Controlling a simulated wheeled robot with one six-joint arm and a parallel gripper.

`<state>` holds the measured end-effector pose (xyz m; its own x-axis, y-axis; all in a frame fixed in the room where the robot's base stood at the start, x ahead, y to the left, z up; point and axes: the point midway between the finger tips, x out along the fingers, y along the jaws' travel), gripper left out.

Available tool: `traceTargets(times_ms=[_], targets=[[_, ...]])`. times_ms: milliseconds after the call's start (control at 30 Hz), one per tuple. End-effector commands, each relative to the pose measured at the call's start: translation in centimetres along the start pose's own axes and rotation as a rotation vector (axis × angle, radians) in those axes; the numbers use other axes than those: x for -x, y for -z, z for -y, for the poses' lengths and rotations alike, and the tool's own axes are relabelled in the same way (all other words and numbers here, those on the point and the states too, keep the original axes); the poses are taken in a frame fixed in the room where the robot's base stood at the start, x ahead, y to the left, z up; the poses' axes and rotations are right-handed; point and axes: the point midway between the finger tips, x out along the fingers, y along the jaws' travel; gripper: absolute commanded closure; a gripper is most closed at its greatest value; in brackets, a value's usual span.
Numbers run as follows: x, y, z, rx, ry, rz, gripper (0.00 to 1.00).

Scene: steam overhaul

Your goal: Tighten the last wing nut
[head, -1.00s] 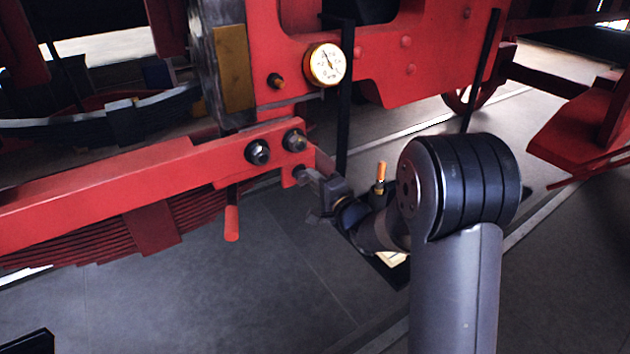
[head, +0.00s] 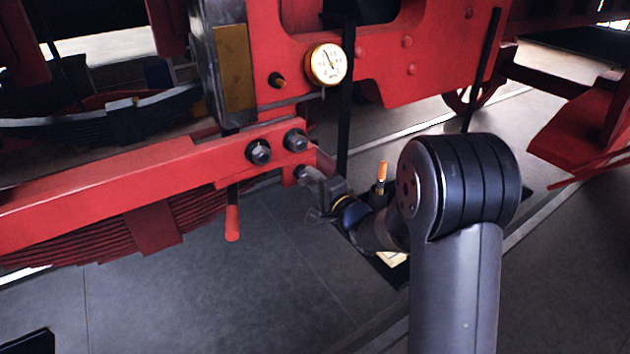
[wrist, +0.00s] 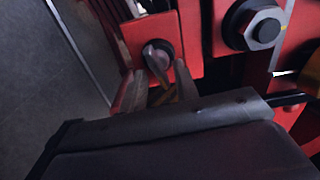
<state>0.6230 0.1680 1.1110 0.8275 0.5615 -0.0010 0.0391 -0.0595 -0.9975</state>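The wing nut (wrist: 157,56) is a rounded metal piece on a red plate in the wrist view. Its small spot on the beam's lower right corner also shows in the head view (head: 301,174), partly covered by my gripper (head: 318,188). In the wrist view my gripper's two fingers (wrist: 158,80) stand apart, one on each side of the nut's lower part, with a brownish piece showing between them. I cannot tell whether they touch the nut. Two dark hex nuts, left (head: 259,152) and right (head: 295,140), sit on the red beam (head: 120,185) above.
A round white gauge (head: 326,65) with a brass rim hangs above the beam. A red-handled lever (head: 232,220) hangs below it. An orange-tipped fitting (head: 381,172) stands right behind my wrist. A large hex nut (wrist: 262,25) is close right in the wrist view. Grey floor is open below.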

Motion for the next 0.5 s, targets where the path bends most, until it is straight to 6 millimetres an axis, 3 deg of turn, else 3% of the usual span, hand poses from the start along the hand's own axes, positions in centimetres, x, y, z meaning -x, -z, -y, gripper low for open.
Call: traceTargets(times_ms=[267,500], targets=[[0.6,0.1,-0.1,0.000,0.000,-0.003,0.71],[4.5,0.2,-0.2,0.001,0.001,-0.004,0.71]])
